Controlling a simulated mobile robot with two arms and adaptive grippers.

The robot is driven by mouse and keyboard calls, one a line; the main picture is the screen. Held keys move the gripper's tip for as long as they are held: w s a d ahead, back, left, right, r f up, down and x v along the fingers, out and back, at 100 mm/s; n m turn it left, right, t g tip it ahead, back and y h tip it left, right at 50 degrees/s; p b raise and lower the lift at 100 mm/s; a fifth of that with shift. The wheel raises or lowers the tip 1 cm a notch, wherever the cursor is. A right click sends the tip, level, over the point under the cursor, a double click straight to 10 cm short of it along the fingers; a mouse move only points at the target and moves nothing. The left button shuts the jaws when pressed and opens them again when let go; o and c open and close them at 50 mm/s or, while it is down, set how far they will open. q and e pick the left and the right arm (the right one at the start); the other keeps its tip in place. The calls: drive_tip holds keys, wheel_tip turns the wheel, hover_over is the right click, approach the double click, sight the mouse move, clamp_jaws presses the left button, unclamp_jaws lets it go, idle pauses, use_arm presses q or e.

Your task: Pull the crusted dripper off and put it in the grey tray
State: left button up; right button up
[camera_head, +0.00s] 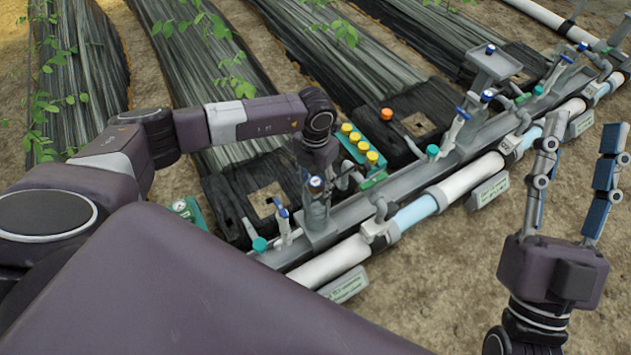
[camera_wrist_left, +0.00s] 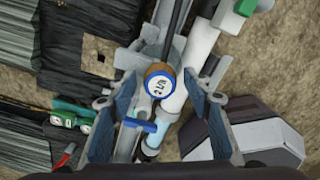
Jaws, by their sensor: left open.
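An orange cap (camera_head: 386,113), which may be the crusted dripper, sits beyond the pipe rail in the head view. Crust cannot be made out at this size. Teal caps (camera_head: 432,150) and (camera_head: 260,243) stand along the rail. A grey, tray-like top (camera_head: 493,64) stands on a post at the upper right; I cannot tell whether it is the task's tray. My left gripper (camera_head: 325,190) points down over the rail. My right gripper (camera_head: 578,150) is open and empty at the right.
A green block with yellow caps (camera_head: 360,144) stands just beyond my left gripper. Blue-handled valves (camera_head: 462,113) line the rail. A white pipe (camera_head: 470,181) with grey labels runs along its near side. Bare soil (camera_head: 440,270) lies in front.

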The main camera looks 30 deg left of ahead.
sight(315, 181)
use_arm(q)
clamp_jaws()
idle(0.6)
drive_tip(key=shift+r, duration=0.2)
use_arm(e)
drive_tip(key=shift+w+f, duration=0.3)
use_arm(q)
drive_tip(key=shift+r+p, duration=0.35)
drive_tip(key=shift+p, duration=0.15)
drive_tip(key=shift+r, duration=0.3)
drive_tip(key=shift+r+p, duration=0.5)
drive_tip(key=shift+p, duration=0.2)
drive_tip(key=shift+r, duration=0.25)
use_arm(e)
drive_tip(key=w+f+g+h, duration=0.2)
drive_tip(key=w+f+g, duration=0.2)
drive_tip(key=f, duration=0.9)
drive_tip(key=shift+w+d+g+h, duration=0.25)
drive_tip(key=shift+g+h, duration=0.15)
drive_tip(key=shift+g, duration=1.3)
drive_tip(key=shift+f, duration=0.1)
use_arm(q)
drive_tip(key=shift+p, duration=0.3)
